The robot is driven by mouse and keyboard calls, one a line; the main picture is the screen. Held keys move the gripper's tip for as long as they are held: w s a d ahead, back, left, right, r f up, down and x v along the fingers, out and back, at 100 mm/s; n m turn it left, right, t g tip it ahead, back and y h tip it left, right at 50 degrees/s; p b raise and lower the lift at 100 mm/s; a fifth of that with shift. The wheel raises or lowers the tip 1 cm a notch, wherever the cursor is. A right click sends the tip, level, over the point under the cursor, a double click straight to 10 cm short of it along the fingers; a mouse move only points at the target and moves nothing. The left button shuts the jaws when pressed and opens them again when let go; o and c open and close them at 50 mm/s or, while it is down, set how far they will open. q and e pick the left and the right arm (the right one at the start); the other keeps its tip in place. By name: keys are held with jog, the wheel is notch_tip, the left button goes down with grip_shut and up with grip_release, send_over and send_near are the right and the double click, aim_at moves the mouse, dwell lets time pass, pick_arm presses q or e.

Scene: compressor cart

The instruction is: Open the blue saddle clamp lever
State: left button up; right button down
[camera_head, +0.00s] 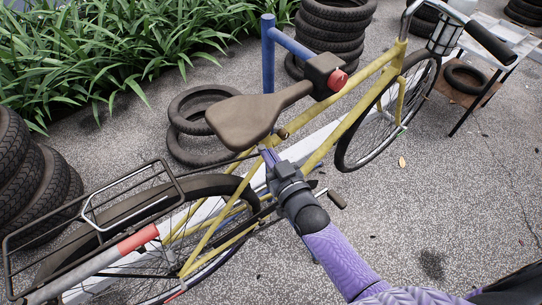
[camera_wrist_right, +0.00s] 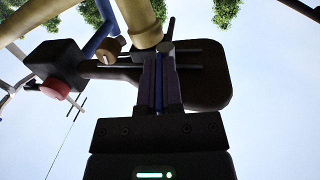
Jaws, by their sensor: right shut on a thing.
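The yellow bicycle (camera_head: 347,110) stands with its brown saddle (camera_head: 243,114) on top; the saddle's dark underside (camera_wrist_right: 208,75) shows in the right wrist view. My right gripper (camera_head: 266,153) reaches in from the lower right to just below the saddle, beside the seat post area. In the right wrist view its fingers (camera_wrist_right: 161,62) are shut on a thin blue strip, which looks like the blue clamp lever (camera_wrist_right: 159,88). Most of the lever is hidden between the fingers. The head view does not show the lever clearly. My left gripper is not in view.
A blue stand post (camera_head: 269,60) with a black clamp head and red knob (camera_head: 337,80) rises beside the saddle. The rear rack (camera_head: 95,215) lies left of my right gripper. Tyre stacks (camera_head: 335,25) and plants stand behind. Open pavement (camera_head: 400,210) lies to the right.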

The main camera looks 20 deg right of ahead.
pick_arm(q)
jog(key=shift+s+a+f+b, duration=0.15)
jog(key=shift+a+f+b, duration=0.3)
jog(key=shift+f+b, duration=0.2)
pick_arm(e)
jog(key=n+y, duration=0.1)
jog(key=n+g+y, duration=0.1)
jog(key=y, duration=0.1)
jog(key=n+y, duration=0.1)
jog(key=shift+w+d, duration=0.25)
jog(key=shift+d, duration=0.15)
jog(key=c, duration=0.8)
grip_release()
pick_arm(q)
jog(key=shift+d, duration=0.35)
pick_arm(e)
jog(key=shift+s, duration=0.1)
